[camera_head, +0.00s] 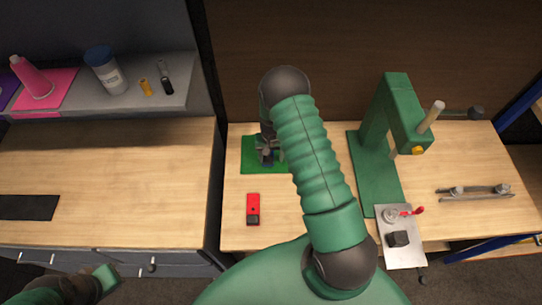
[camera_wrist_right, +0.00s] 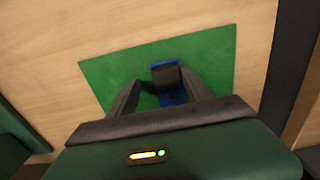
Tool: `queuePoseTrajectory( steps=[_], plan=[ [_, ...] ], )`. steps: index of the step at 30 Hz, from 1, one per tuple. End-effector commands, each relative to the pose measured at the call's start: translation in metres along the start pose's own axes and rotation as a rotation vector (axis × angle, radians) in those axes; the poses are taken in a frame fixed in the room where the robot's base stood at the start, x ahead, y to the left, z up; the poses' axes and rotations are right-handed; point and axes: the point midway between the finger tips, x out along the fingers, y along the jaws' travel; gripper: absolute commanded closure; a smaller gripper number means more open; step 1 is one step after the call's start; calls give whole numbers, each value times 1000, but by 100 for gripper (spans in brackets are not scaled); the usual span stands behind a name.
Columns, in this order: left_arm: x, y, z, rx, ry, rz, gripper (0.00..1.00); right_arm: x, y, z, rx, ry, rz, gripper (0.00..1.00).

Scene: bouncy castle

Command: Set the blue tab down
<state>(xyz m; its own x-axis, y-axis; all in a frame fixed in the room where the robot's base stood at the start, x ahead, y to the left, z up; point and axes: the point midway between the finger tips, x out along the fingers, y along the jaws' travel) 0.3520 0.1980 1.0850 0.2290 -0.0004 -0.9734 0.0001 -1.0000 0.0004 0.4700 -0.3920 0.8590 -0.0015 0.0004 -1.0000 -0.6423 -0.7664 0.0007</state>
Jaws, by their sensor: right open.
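The blue tab (camera_wrist_right: 171,97) lies on a green mat (camera_wrist_right: 110,75), between the fingers of my right gripper (camera_wrist_right: 164,80) in the right wrist view. The fingers stand apart on either side of the tab. In the head view my right gripper (camera_head: 268,153) is over the green mat (camera_head: 248,160), and the blue tab cannot be made out there. Part of my left arm shows at the lower left, and its fingers cannot be made out.
A red tab (camera_head: 253,203) with a dark end lies in front of the mat. A green press (camera_head: 375,165) stands to the right, with a metal plate (camera_head: 402,250) at the front. A metal bar (camera_head: 475,194) lies further right. Bare wood separates mat and red tab.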

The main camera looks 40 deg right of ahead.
Motion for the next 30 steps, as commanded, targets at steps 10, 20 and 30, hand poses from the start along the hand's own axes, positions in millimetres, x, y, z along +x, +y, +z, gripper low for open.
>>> queuePoseTrajectory(
  steps=[10, 20, 30],
  plan=[
    [-4, 0, -1, 0, 0, 0, 100, -3, 1, 0, 0, -1, 3, 43],
    [12, 0, 3, 0, 0, 0, 100, -72, 0, -1, -2, 7, 0, 43],
    [18, 0, 4, 0, 0, 0, 100, -129, -4, 5, -17, 6, -2, 43]
  ],
)
